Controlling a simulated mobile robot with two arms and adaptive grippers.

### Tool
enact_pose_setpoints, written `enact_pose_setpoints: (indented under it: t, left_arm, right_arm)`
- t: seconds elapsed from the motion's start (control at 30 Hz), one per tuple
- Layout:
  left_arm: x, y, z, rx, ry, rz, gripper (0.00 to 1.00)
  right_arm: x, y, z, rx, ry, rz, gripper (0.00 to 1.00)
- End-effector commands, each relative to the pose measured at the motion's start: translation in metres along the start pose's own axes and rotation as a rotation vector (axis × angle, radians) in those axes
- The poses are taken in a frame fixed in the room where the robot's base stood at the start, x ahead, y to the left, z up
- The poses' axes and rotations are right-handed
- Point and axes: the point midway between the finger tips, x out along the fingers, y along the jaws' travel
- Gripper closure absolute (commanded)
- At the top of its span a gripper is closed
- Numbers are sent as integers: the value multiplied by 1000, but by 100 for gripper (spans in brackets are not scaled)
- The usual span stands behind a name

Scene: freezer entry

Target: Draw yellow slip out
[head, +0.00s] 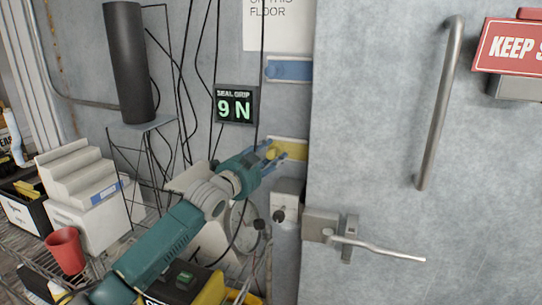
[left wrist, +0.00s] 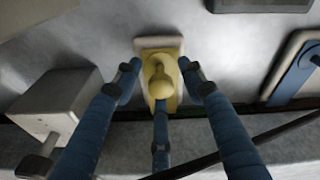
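The yellow slip (head: 271,152) sits in a pale holder (head: 298,141) on the wall, left of the door. It has a round yellow knob (left wrist: 160,84), seen in the left wrist view. My left gripper (head: 276,154) reaches it from the left. In the left wrist view its blue fingers (left wrist: 158,88) stand spread around the knob, with gaps showing on both sides. The fingers look open, and no firm contact shows. The left gripper hides part of the slip in the head view. My right gripper is in neither view.
A blue slip (head: 289,70) sits in a similar holder above. A display (head: 236,104) reads "SEAL GRIP 9 N". A grey box (head: 287,194) juts out below, near the door handle (head: 376,247). Cables hang left. A red cup (head: 66,250) stands on the wire shelf.

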Motion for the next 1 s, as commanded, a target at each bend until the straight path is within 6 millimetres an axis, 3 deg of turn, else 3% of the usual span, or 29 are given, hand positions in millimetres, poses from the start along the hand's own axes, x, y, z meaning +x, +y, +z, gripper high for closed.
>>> enact_pose_setpoints:
  t: [0.27,0.73,1.0]
  left_arm:
    - [-7,0,0,0,2,0,59]
    - [-95,0,2,2,-1,-1,59]
    - [-120,0,2,-1,0,-1,59]
  right_arm:
    - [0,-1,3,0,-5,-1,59]
    - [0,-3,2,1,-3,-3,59]
    - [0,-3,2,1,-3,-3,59]
